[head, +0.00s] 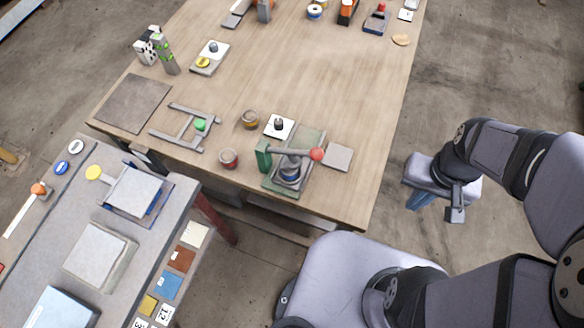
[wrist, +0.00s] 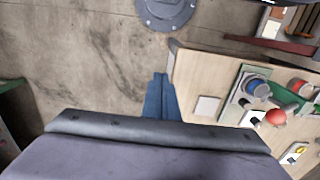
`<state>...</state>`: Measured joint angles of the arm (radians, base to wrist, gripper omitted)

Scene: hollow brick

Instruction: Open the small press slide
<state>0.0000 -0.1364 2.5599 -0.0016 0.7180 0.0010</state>
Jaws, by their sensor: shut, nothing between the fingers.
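A small press (head: 288,172) stands near the front right of the wooden table. It has a green base and upright, a grey round part in the middle and a lever with a red ball (head: 317,154). In the wrist view the press (wrist: 256,86) is at the right, its red ball (wrist: 275,117) below. I cannot tell which part is its slide or how far it is open. My gripper (head: 417,200) is off the table's right side, apart from the press. Its blue fingers (wrist: 160,80) are together and empty, left of the table edge in the wrist view.
A pale square plate (head: 338,157) lies just right of the press. Open floor (head: 480,60) lies right of the table.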

